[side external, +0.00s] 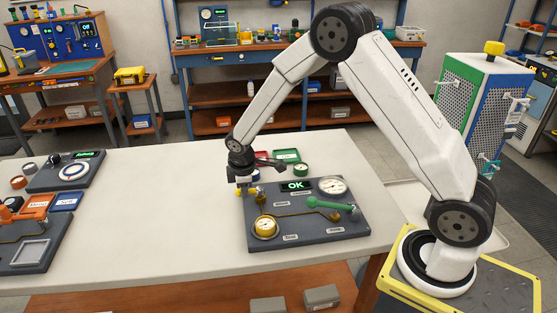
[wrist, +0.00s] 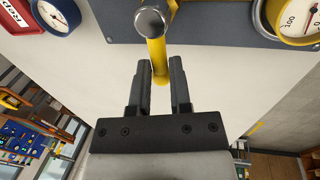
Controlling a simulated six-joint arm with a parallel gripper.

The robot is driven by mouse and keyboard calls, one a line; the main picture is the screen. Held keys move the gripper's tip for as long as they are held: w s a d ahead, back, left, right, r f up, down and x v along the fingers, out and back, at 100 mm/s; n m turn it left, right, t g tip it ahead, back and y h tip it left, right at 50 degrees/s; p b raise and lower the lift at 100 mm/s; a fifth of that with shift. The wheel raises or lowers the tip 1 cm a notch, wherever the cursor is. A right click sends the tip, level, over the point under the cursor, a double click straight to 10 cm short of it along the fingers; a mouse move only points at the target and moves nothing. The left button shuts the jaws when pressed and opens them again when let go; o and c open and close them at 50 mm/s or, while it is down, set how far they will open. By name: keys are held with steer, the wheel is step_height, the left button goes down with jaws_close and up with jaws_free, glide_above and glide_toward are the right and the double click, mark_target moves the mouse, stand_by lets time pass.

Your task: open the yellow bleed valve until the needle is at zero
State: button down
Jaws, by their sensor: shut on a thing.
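The yellow bleed valve lever (wrist: 157,58) stands between the two dark fingers of my gripper (wrist: 160,72) in the wrist view. The gripper is shut on it, and a round silver cap (wrist: 155,21) sits at the lever's far end. In the side view my gripper (side external: 244,183) is low at the left back corner of the grey regulator panel (side external: 300,238) and mostly hides the valve. The panel has a brass-rimmed gauge (side external: 265,227), a white-faced gauge (side external: 332,186) and a green display reading OK (side external: 295,185). The needles are too small to read in the side view.
A green handle (side external: 325,204) lies across the panel's right half. Other grey panels (side external: 65,173) sit at the table's left. The white table (side external: 160,215) between them is clear.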

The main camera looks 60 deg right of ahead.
steer(key=c, duration=0.5)
jaws_free()
steer(key=shift+c, duration=0.2)
steer(key=shift+r, duration=0.1)
step_height(320, 180, up, 8)
steer(key=s+a, duration=0.1)
steer(key=shift+f, duration=0.25)
steer(key=shift+s+a, duration=0.1)
steer(key=shift+s, duration=0.05)
steer(key=s+a+r+m+t+y, duration=0.1)
steer(key=s+m, duration=0.8)
steer(key=s, duration=0.9)
steer(key=shift+s+a+y, duration=0.25)
steer(key=shift+a+y, duration=0.05)
steer(key=shift+a, duration=0.3)
